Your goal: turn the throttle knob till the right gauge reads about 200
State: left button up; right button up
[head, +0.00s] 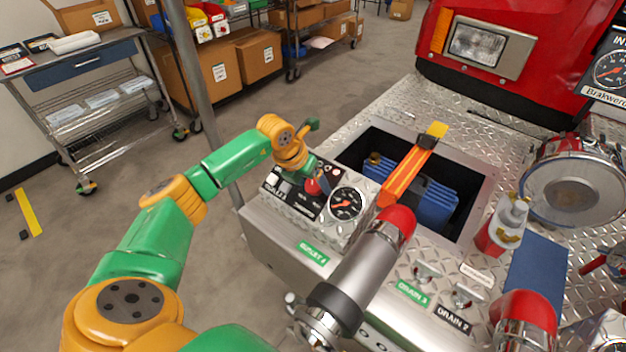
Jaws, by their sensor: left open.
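My left arm comes in from the left, and its open gripper (318,180) is over the small control panel (302,208) on the bumper. A red knob (312,187) shows at the fingers, partly hidden by them. I cannot tell whether the fingers touch it. The round black gauge (346,204) with a red-orange needle is just right of the knob. Its numbers are too small to read. My right gripper is not in view.
A metal pipe with a red cap (398,224) rises in front of the panel. Behind it is an open bumper well (474,205) with blue folded hose and an orange strap (408,172). A large round cap (575,188) is at right. Open floor lies left.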

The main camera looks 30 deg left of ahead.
pick_arm(q)
jog(key=shift+w+d+f, duration=0.1)
jog(key=shift+w+f, duration=0.1)
jog(key=shift+f, duration=0.05)
jog(key=shift+s+r, duration=0.1)
jog(key=shift+s, duration=0.05)
jog(key=c, duration=0.5)
grip_shut()
